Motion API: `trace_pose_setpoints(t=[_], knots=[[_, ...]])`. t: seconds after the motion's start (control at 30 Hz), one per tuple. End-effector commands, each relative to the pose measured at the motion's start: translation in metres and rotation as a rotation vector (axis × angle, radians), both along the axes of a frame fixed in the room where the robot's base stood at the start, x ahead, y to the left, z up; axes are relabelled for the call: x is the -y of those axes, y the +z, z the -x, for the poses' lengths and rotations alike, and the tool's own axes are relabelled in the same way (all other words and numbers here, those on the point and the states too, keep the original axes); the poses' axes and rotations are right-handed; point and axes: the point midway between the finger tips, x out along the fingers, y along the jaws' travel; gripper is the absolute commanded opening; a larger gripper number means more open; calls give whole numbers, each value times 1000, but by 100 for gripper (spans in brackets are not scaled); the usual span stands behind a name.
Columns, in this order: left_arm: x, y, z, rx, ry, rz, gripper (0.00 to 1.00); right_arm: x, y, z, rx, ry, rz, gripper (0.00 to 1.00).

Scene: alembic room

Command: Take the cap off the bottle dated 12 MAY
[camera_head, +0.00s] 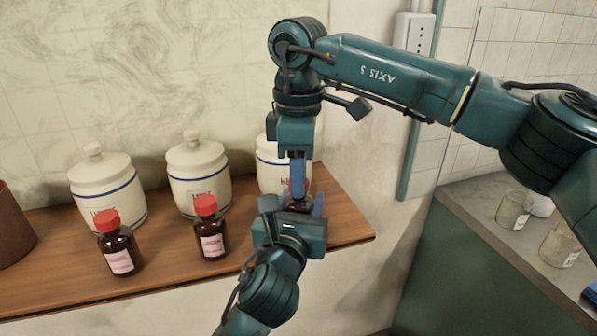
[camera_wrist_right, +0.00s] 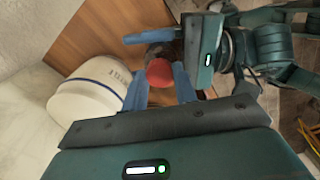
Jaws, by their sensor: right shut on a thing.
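A small dark bottle (camera_head: 300,206) with a red cap stands by the right end of the shelf, mostly hidden by my grippers. My right gripper (camera_head: 297,186) points down from above, shut on the red cap (camera_wrist_right: 159,72), which shows between its blue fingers in the right wrist view. My left gripper (camera_head: 295,205) reaches in from the front, its blue fingers on either side of the bottle. I cannot tell if they touch it. Two more brown bottles with red caps and pink labels stand left (camera_head: 120,252) and centre (camera_head: 210,232). The label dates are too small to read.
Several white lidded jars with blue bands (camera_head: 106,190) stand behind the bottles on the wooden shelf (camera_head: 170,268). A brown container (camera_head: 12,225) is at the far left. Glass jars (camera_head: 514,210) stand on a counter at right. A wall socket (camera_head: 417,33) is behind my right arm.

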Motion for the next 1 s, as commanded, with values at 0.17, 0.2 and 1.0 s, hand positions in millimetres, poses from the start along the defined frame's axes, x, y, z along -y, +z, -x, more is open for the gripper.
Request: trace_pose_setpoints(t=[0.17,0.2,1.0], knots=[[0,-1,0,-1,0,0,0,0,0,0,1,44,0,0],[0,-1,0,-1,0,0,0,0,0,0,1,87,0,0],[0,-1,0,-1,0,0,0,-1,1,0,2,1846,-1,0]])
